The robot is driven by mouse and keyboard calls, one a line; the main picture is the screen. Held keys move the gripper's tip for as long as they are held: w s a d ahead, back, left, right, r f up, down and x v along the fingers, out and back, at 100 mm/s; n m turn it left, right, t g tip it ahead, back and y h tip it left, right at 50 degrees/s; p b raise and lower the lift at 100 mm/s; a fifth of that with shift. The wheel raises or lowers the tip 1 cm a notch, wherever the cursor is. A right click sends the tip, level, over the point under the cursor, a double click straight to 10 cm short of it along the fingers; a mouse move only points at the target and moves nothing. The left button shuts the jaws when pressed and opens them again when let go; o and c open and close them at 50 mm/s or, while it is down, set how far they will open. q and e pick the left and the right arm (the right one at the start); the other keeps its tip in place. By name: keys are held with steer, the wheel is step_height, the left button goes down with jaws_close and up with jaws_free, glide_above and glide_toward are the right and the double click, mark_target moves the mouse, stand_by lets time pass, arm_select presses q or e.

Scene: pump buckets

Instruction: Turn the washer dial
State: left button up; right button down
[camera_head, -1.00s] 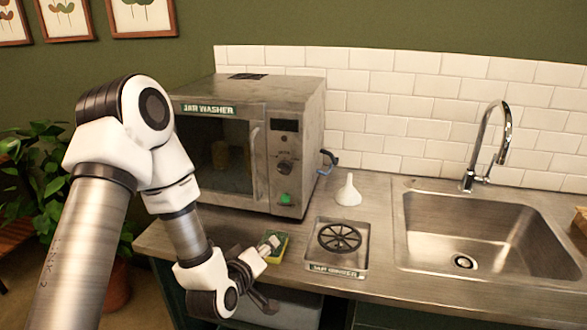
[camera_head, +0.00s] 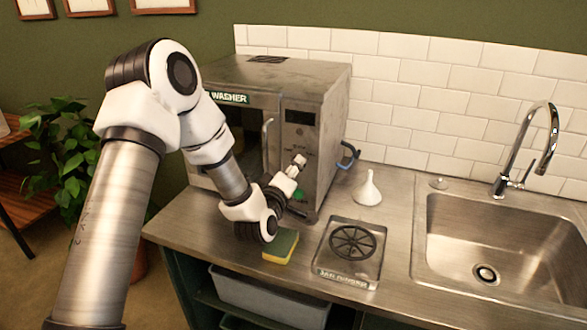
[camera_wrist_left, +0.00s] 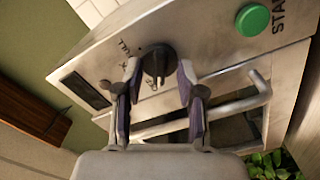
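The washer (camera_head: 265,80) is a grey metal box with a glass door on the counter. Its dark dial (camera_wrist_left: 158,62) sits on the front panel in the left wrist view, beside printed lettering. My left gripper (camera_wrist_left: 158,70) is open, with one finger on each side of the dial. The fingertips are close to the dial; I cannot tell whether they touch it. In the head view my left gripper (camera_head: 297,164) is at the washer's front panel and covers the dial. My right gripper is in neither view.
The green start button (camera_wrist_left: 252,19) is on the same panel. The door handle (camera_wrist_left: 205,118) runs close to the fingers. A sponge (camera_head: 281,246), a white funnel (camera_head: 368,189), a jar rinser (camera_head: 352,244) and a sink (camera_head: 487,250) are on the counter.

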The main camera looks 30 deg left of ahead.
arm_select(q)
steer(key=shift+s, duration=0.1)
jaws_close()
steer(key=shift+m, duration=0.4)
steer(key=m+b, duration=0.1)
steer(key=m, duration=1)
steer(key=shift+r, duration=0.1)
stand_by(0.4)
